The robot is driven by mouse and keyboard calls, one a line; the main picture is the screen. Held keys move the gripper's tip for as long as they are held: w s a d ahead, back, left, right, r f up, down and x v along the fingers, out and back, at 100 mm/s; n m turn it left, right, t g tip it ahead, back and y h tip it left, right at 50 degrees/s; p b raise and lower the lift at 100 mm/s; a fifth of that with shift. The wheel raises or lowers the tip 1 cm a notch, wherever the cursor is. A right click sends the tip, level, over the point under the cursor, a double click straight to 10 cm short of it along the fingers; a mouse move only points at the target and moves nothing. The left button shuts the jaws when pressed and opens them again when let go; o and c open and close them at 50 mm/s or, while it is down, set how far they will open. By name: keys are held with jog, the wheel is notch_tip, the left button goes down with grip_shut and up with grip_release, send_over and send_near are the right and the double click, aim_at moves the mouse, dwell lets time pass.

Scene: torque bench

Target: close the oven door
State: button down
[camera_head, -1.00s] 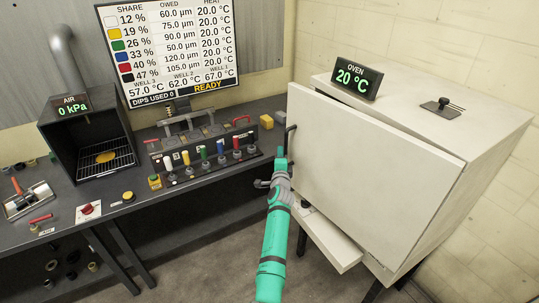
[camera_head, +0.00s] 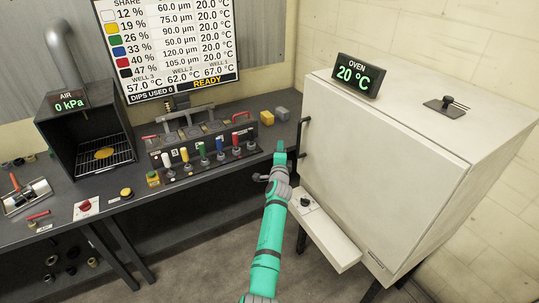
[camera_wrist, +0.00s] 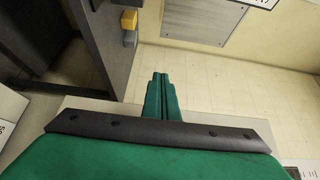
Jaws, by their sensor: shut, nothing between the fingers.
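The white oven (camera_head: 475,125) stands on the right in the head view. Its door (camera_head: 385,165) looks flush with the oven front, with no clear gap in sight; I cannot tell whether it is latched. The black upright door handle (camera_head: 303,138) is at the door's left edge. My green gripper (camera_head: 280,150) is shut and empty, just left of the handle and seemingly apart from it. In the wrist view its narrow fingertips (camera_wrist: 160,78) are together with nothing between them.
A ledge with a black knob (camera_head: 304,201) juts out below the door. The dark bench (camera_head: 130,205) runs along the left, with a rack of coloured handles (camera_head: 205,155). Yellow (camera_head: 267,118) and grey (camera_head: 282,113) blocks sit near the oven. Open floor lies in front.

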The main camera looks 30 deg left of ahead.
jog(key=shift+s+a, duration=1.95)
jog(key=shift+s, duration=2.55)
jog(key=s+d+f+n+h, duration=0.25)
jog(key=d+f, duration=0.35)
jog(key=d, duration=0.5)
jog(key=s+d+f+n+h, duration=0.1)
jog(key=s+d+f, duration=0.3)
jog(key=d, duration=0.8)
jog(key=s+d+f+n+h, duration=0.1)
jog(key=s+d+f+n, duration=0.1)
jog(key=s+d+f, duration=0.35)
jog(key=s+d+f+n, duration=0.2)
jog(key=s+d+n, duration=0.1)
jog(key=s+d, duration=0.6)
jog(key=s+d+n+h, duration=0.1)
jog(key=s+d+n, duration=0.15)
jog(key=s, duration=0.85)
jog(key=s+d+n, duration=0.1)
jog(key=s+d, duration=0.3)
jog(key=s, duration=0.7)
jog(key=s+r+h, duration=0.1)
jog(key=s+r, duration=0.3)
jog(key=s, duration=0.4)
jog(key=s+a+r+n+g+h, duration=0.1)
jog(key=s+r, duration=0.4)
jog(key=s, duration=0.4)
jog(key=shift+s+a+r, duration=0.15)
jog(key=shift+a+r, duration=0.05)
jog(key=shift+a, duration=0.1)
